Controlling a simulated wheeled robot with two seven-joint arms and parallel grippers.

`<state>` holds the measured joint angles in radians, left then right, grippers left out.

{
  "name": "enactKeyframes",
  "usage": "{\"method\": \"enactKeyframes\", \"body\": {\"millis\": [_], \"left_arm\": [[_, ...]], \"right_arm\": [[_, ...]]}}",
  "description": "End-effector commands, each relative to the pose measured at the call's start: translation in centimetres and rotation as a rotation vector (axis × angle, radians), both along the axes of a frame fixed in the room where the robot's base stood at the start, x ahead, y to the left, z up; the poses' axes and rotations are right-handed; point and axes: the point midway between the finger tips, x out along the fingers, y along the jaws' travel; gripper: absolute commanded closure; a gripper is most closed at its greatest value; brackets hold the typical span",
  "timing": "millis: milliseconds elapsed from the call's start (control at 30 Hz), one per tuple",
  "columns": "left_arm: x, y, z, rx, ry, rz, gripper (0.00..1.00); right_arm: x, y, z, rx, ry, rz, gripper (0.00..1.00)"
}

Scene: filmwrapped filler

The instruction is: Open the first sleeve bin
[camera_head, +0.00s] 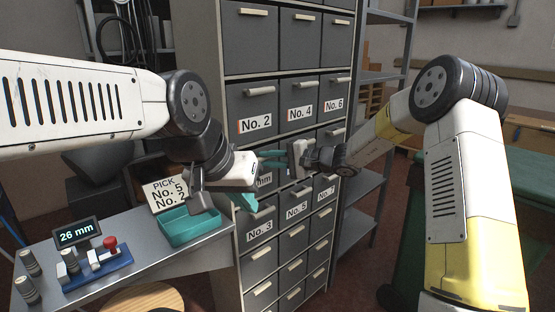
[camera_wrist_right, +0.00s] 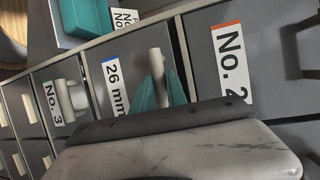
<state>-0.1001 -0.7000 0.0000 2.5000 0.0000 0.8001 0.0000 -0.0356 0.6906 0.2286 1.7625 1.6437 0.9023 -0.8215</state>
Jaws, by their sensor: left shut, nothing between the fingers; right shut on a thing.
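The grey bin with the "26 mm" label (camera_wrist_right: 115,85) sits between bins No. 3 (camera_wrist_right: 50,95) and No. 2 (camera_wrist_right: 232,65) in the right wrist view. Its front looks about level with its neighbours. In the head view its label (camera_head: 265,180) is partly hidden by my arms. My right gripper (camera_head: 272,157) has its teal fingers shut on this bin's pale handle (camera_wrist_right: 156,62). The fingers also show in the right wrist view (camera_wrist_right: 160,92). My left gripper (camera_head: 243,201) is shut and empty, lower, in front of the cabinet near the teal tray.
The bin cabinet (camera_head: 232,128) holds several closed labelled bins. At left, a bench (camera_head: 125,278) carries a teal tray (camera_head: 190,238), a pick card (camera_head: 165,190), a "26 mm" display (camera_head: 77,233) and a blue gauge block (camera_head: 98,268). Shelving stands right of the cabinet.

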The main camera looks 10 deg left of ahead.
Motion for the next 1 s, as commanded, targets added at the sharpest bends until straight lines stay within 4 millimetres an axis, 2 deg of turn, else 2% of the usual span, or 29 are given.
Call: {"method": "enactKeyframes", "body": {"millis": [433,1000], "left_arm": [[0.0,0.0,0.0,0.000,0.000,0.000,1.00],[0.0,0.0,0.0,0.000,0.000,0.000,1.00]], "right_arm": [[-1.4,-2.1,-1.4,0.123,-0.088,-0.004,1.00],[-3.7,-5.0,-4.5,0.347,-0.265,-0.006,1.00]]}}
